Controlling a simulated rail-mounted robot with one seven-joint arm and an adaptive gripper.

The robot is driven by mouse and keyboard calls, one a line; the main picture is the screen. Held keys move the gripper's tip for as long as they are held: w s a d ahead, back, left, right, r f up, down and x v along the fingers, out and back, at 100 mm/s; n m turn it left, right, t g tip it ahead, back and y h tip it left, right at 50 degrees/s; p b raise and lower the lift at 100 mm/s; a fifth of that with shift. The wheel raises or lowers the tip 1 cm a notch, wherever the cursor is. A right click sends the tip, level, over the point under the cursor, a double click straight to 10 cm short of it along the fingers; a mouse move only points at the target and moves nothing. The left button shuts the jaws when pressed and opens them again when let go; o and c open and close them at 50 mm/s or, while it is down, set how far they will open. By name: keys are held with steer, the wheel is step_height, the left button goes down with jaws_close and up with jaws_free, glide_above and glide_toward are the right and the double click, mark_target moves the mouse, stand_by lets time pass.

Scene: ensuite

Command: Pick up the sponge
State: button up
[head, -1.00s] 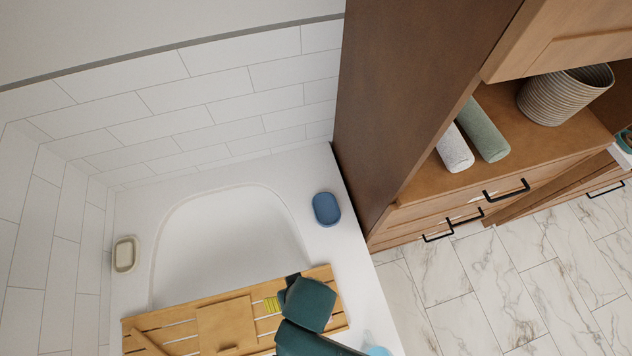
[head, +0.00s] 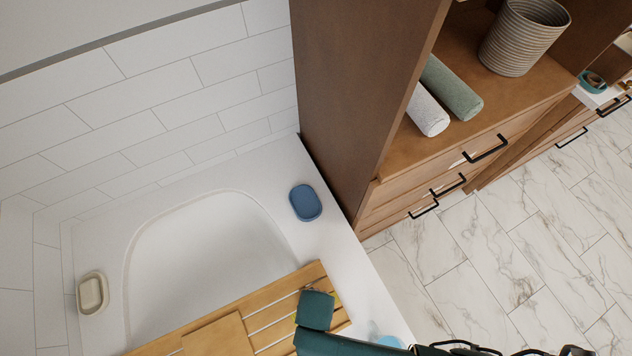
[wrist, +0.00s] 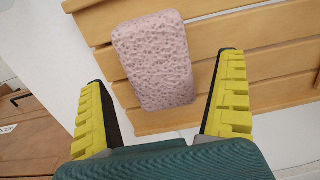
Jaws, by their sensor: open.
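A pink, porous sponge (wrist: 155,60) lies on the slatted wooden bath tray (wrist: 267,65) in the wrist view. My gripper (wrist: 163,67) is open, with its yellow ridged fingers on either side of the sponge's near end in the picture. Nothing is between the fingers in a grip, and whether they touch the sponge cannot be told. In the head view, my gripper (head: 318,309) is over the right end of the bath tray (head: 215,338), and the sponge is hidden there.
A blue soap dish (head: 305,203) sits on the tub's right rim and a beige dish (head: 92,293) on its left. A wooden cabinet (head: 350,90) stands to the right, holding rolled towels (head: 450,90) and a ribbed basket (head: 523,38). A light blue object (head: 388,341) is near my arm.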

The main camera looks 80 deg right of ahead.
step_height(320, 180, down, 3)
steer(key=shift+s+r+b, duration=0.1)
steer(key=shift+b, duration=0.2)
steer(key=c, duration=1)
steer(key=shift+c, duration=0.2)
step_height(320, 180, up, 10)
steer(key=p, duration=0.3)
steer(key=shift+p, duration=0.35)
